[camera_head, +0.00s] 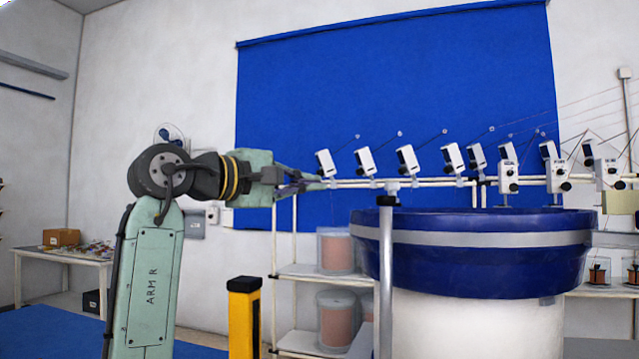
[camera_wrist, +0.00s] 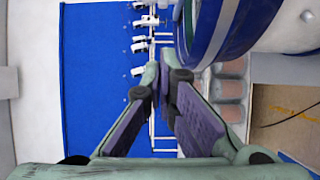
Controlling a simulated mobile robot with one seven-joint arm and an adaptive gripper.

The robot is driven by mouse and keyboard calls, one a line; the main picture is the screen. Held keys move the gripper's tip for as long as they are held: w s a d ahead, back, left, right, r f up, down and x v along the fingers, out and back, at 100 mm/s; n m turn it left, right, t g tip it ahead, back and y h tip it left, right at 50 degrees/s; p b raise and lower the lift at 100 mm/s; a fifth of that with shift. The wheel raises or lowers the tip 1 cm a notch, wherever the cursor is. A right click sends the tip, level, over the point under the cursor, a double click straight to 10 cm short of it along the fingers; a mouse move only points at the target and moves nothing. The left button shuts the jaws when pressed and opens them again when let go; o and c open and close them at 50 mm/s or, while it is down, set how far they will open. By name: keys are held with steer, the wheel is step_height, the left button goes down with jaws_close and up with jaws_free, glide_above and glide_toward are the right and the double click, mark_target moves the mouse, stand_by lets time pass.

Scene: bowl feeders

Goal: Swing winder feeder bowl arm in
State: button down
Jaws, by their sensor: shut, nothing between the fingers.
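The bowl arm is a white horizontal rail (camera_head: 430,183) carrying several white winder units (camera_head: 407,160). It runs across the front of the blue curtain and meets a grey post (camera_head: 386,270) beside the bowl. The blue feeder bowl (camera_head: 470,230) has a grey band and a white base; it also shows in the wrist view (camera_wrist: 222,25). My gripper (camera_head: 318,183) is at the rail's left end, pointing right. In the wrist view its fingers (camera_wrist: 165,78) converge with nothing seen between them. Whether the fingertips touch the rail cannot be told.
A yellow post (camera_head: 244,315) stands below my arm. A white shelf (camera_head: 300,272) with copper-coloured spools (camera_head: 337,250) stands left of the bowl. A table (camera_head: 85,255) with a cardboard box is at far left. Thin threads run at right.

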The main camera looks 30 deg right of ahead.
steer(key=d+p, duration=0.1)
steer(key=d, duration=0.3)
steer(key=d+p, duration=0.2)
steer(key=d, duration=0.2)
steer(key=d+p, duration=0.1)
steer(key=d, duration=0.3)
steer(key=shift+s+d, duration=0.1)
steer(key=shift+s, duration=0.15)
